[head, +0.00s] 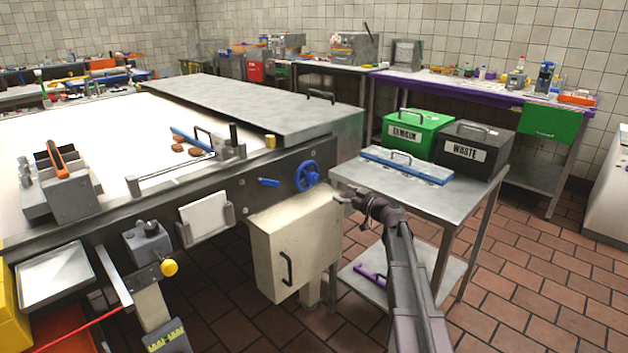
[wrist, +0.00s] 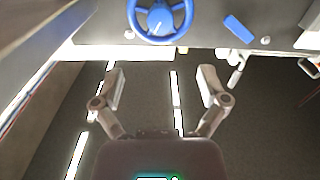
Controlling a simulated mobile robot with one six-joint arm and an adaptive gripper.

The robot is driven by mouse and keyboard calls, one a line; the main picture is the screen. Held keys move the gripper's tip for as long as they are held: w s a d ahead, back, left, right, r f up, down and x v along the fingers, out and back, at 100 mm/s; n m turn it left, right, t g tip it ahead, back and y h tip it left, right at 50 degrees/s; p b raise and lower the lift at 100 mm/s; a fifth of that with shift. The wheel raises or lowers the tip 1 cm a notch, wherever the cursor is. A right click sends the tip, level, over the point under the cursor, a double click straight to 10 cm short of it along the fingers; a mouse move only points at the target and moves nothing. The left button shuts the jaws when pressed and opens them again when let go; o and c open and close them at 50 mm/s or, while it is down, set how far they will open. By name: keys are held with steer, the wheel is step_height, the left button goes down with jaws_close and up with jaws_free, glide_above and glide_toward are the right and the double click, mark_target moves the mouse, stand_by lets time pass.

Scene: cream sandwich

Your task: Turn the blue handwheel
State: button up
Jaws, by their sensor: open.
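The blue handwheel (head: 307,175) is mounted on the grey side panel of the large machine, above a cream cabinet. The handwheel lies beyond the fingertips.
A blue handle (head: 269,182) sits left of the wheel; the cream cabinet (head: 310,240) juts out below. A steel trolley (head: 455,195) stands at the right with a green box (head: 418,130), a black waste box (head: 475,150) and a blue-edged tray (head: 420,172). Tiled floor is open in front.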

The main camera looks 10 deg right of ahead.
mark_target(316, 179)
steer(key=shift+w+a, duration=0.1)
steer(key=shift+w, duration=0.05)
steer(key=x, duration=1.3)
steer(key=shift+w+a, duration=0.15)
steer(key=shift+w, duration=0.05)
steer(key=c, duration=1.1)
steer(key=shift+d, duration=0.2)
steer(key=shift+c, duration=0.2)
steer(key=shift+a, duration=0.15)
